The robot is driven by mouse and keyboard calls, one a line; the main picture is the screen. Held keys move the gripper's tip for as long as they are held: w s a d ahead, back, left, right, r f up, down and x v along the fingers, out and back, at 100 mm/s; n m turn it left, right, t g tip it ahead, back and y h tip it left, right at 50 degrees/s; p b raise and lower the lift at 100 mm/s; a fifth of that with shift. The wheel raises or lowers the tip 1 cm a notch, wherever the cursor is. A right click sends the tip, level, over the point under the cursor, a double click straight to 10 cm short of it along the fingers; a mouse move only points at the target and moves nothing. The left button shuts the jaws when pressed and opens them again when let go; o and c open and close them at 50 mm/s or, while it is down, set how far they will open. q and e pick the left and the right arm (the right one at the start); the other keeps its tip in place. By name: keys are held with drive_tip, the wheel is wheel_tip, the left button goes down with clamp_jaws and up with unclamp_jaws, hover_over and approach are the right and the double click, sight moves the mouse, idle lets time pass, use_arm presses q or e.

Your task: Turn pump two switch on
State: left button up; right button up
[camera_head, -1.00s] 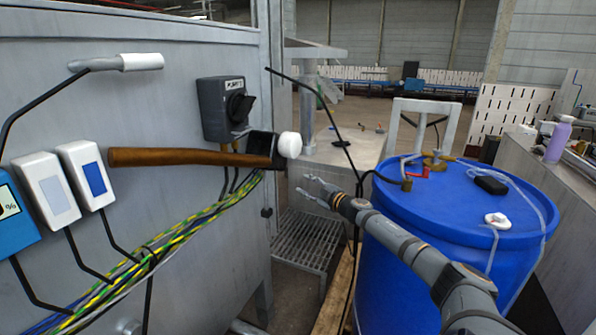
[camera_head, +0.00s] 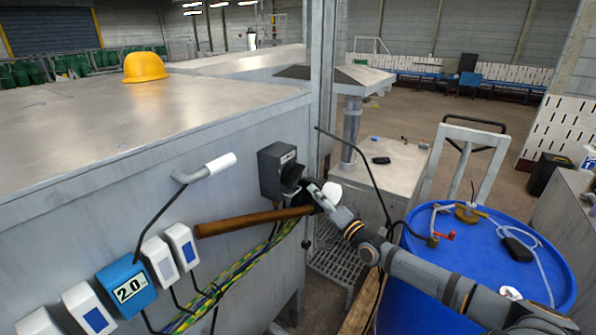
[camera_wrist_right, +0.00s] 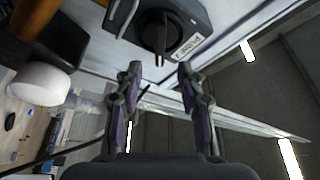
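The pump switch (camera_head: 278,168) is a dark grey box with a black rotary knob on the side of the metal cabinet. In the right wrist view its knob (camera_wrist_right: 160,30) and a white label (camera_wrist_right: 188,48) show at the top; I cannot read the label surely. My right gripper (camera_head: 310,190) is at the front of the switch, partly covering the knob in the head view. In the wrist view the right gripper (camera_wrist_right: 158,72) has its two fingers apart, with the knob just beyond and between the tips. I cannot tell whether they touch it. My left gripper is not in view.
A hammer (camera_head: 250,222) with a wooden handle is just below the switch; its white face (camera_wrist_right: 40,82) is close beside my right gripper. Coloured cables (camera_head: 240,268) run below. A blue barrel (camera_head: 475,275) stands at the right. A yellow helmet (camera_head: 145,67) lies on the cabinet top.

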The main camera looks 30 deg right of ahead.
sight(299, 180)
drive_tip(key=b+x, duration=0.2)
drive_tip(key=x, duration=0.1)
drive_tip(key=b+x, duration=0.6)
drive_tip(key=shift+w+d+f, duration=0.1)
drive_tip(key=shift+w+f, duration=0.1)
drive_tip(key=shift+f, duration=0.05)
drive_tip(key=shift+w+r+b, duration=0.3)
drive_tip(key=shift+w+b, duration=0.05)
drive_tip(key=shift+r, duration=0.1)
clamp_jaws()
